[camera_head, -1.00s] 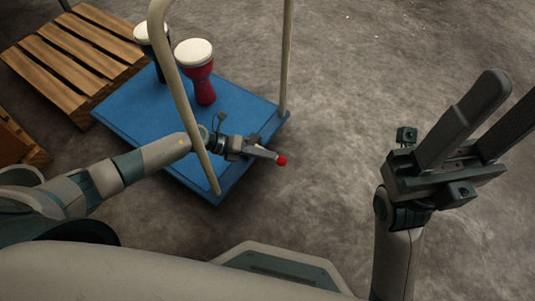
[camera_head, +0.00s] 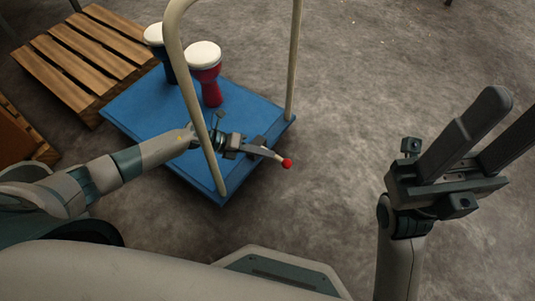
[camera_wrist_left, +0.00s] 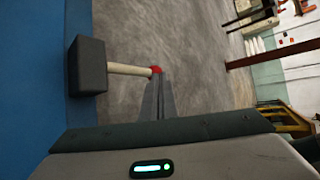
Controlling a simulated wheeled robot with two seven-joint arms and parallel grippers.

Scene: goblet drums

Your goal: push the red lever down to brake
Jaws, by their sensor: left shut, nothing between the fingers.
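The red lever shows as a red knob (camera_head: 286,163) on a short pale rod at the near right edge of the blue cart. In the left wrist view its red tip (camera_wrist_left: 155,69) ends a pale rod (camera_wrist_left: 130,69) coming out of a dark block (camera_wrist_left: 87,65). My left gripper (camera_head: 265,153) is shut and empty, reaching past the cart's handle to the lever. In the left wrist view its fingertips (camera_wrist_left: 157,78) appear right at the red tip; I cannot tell whether they touch. My right gripper (camera_head: 512,108) is open and empty, raised at the right, away from the cart.
The blue cart (camera_head: 150,110) carries two drums, one red (camera_head: 211,92) and one dark blue (camera_head: 168,69). A pale tubular handle (camera_head: 190,90) rises beside my left forearm. A wooden pallet (camera_head: 75,60) stands at the upper left. The floor right of the cart is clear.

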